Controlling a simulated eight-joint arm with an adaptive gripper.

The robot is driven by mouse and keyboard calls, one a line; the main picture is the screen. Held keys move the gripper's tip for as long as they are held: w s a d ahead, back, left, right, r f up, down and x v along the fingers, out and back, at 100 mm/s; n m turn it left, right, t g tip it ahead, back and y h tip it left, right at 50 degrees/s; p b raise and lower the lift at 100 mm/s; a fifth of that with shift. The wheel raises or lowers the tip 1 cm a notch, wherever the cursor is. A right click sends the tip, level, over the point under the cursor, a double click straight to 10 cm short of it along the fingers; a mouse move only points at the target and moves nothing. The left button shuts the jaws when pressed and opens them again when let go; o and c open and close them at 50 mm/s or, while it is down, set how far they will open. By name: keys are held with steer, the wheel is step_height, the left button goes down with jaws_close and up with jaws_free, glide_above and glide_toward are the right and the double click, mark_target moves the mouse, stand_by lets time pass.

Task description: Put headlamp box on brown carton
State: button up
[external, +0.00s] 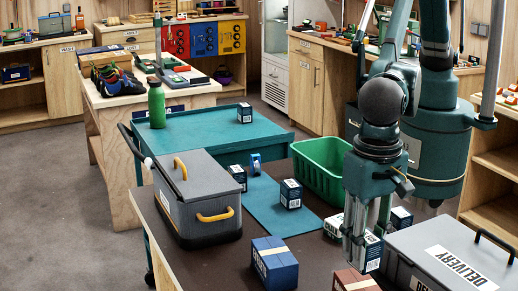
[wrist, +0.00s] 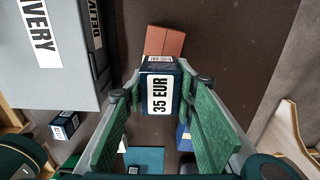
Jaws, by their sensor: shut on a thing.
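My gripper (external: 362,238) is shut on a small dark blue box with a white label, which I take as the headlamp box (external: 373,252). In the wrist view the box (wrist: 160,92) shows "35 EUR" and sits between the two green finger pads of the gripper (wrist: 163,88). The brown carton (external: 355,282) is reddish-brown with a white label, at the bottom edge of the external view. The carton (wrist: 170,40) also shows just above the held box in the wrist view, partly covered by it. The gap between box and carton is hard to judge.
A grey delivery case (external: 455,250) stands right of my gripper. A blue carton (external: 274,263) and a grey toolbox (external: 197,198) are to the left. A green crate (external: 322,185) stands behind. Similar small boxes (external: 291,194) are scattered about. Dark tabletop is bare between toolbox and blue carton.

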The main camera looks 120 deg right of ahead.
mark_target(368, 236)
steer(key=shift+f, duration=0.5)
steer(key=shift+f, duration=0.1)
steer(key=shift+f, duration=1.8)
steer(key=shift+f, duration=0.1)
steer(key=o, duration=0.9)
step_height(368, 236, up, 12)
steer(key=shift+r, duration=0.15)
